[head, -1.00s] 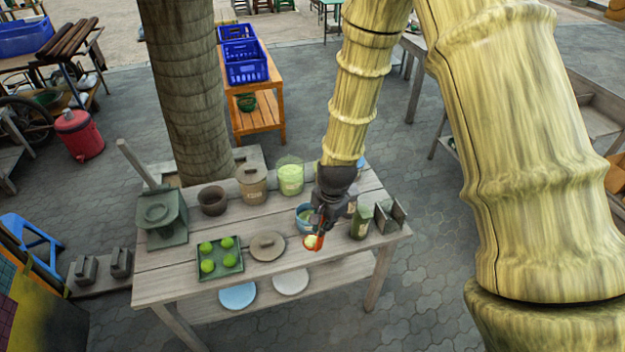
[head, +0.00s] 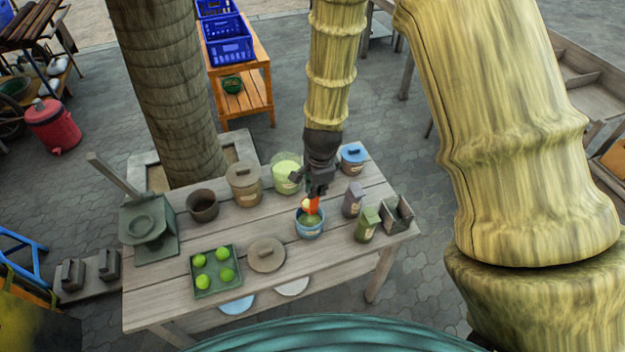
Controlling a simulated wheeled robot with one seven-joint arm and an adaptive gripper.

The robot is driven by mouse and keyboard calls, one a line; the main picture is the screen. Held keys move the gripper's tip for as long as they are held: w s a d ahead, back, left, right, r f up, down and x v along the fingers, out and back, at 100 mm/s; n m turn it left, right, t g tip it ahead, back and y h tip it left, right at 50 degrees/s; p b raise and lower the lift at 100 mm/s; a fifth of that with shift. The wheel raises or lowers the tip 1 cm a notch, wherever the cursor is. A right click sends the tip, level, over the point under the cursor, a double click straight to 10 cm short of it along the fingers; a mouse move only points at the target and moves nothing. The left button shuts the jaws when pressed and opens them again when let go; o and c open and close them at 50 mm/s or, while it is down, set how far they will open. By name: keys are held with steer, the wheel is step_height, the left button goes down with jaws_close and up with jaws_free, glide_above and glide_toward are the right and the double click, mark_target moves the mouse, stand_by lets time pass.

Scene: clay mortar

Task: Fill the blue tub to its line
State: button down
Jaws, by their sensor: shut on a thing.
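The small blue tub (head: 310,230) stands open on the wooden table, right of the round brown lid. Greenish content shows inside, but its line is too small to make out. My gripper (head: 315,192) is shut on an orange-red scoop (head: 314,206), right above the tub. A pale lump shows at the scoop; I cannot tell whether it is in the scoop or falling. A glass jar (head: 286,178) with pale green content stands behind the tub, left of my gripper.
A lidded brown jar (head: 244,189), a brown pot (head: 203,206), a lidded blue jar (head: 353,160), a purple-grey container (head: 353,200) and a green container (head: 367,226) surround it. A tray (head: 230,287) holds several green balls. The round lid (head: 266,258) lies flat.

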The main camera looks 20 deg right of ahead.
steer(key=shift+d+y, duration=0.6)
steer(key=shift+d, duration=0.05)
steer(key=d+f+m+y+b, duration=0.1)
steer(key=d+f+y+b, duration=0.8)
steer(key=b, duration=0.7)
steer(key=shift+d+y, duration=1.5)
steer(key=shift+y, duration=0.1)
steer(key=shift+a, duration=0.1)
stand_by(0.6)
